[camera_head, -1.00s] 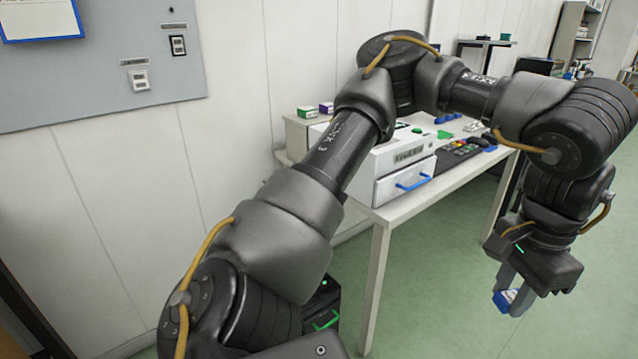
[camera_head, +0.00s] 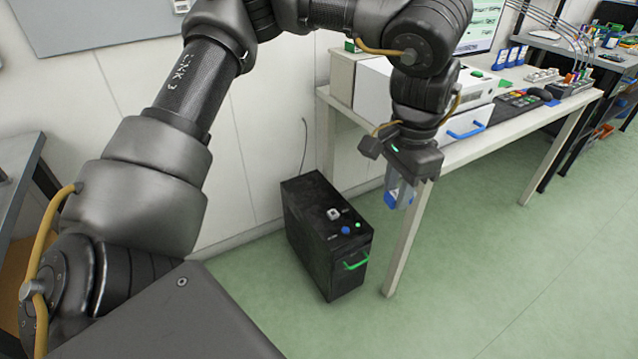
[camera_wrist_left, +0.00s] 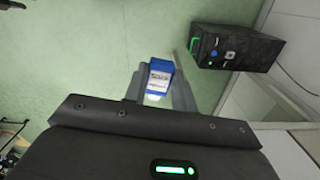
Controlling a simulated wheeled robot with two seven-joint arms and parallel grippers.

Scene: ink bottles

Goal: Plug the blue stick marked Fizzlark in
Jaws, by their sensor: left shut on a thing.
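My left gripper (camera_head: 400,188) is shut on a blue stick (camera_head: 391,200) and holds it in the air, pointing down, in front of the bench's near leg. In the left wrist view the blue stick (camera_wrist_left: 160,74) sits between the fingers (camera_wrist_left: 160,90). It has a white label whose lettering is too small to read surely. A black computer tower (camera_head: 318,245) stands on the floor to the left of the gripper, apart from it. Its top has a blue round button, a small pale part and a green light, with a green handle on its front edge.
A white bench (camera_head: 550,118) carries a white machine with a blue-handled drawer (camera_head: 465,130), a keypad (camera_head: 520,100) and several blue items (camera_head: 513,56). The bench leg (camera_head: 408,235) stands right of the tower. The green floor (camera_head: 500,270) in front is clear.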

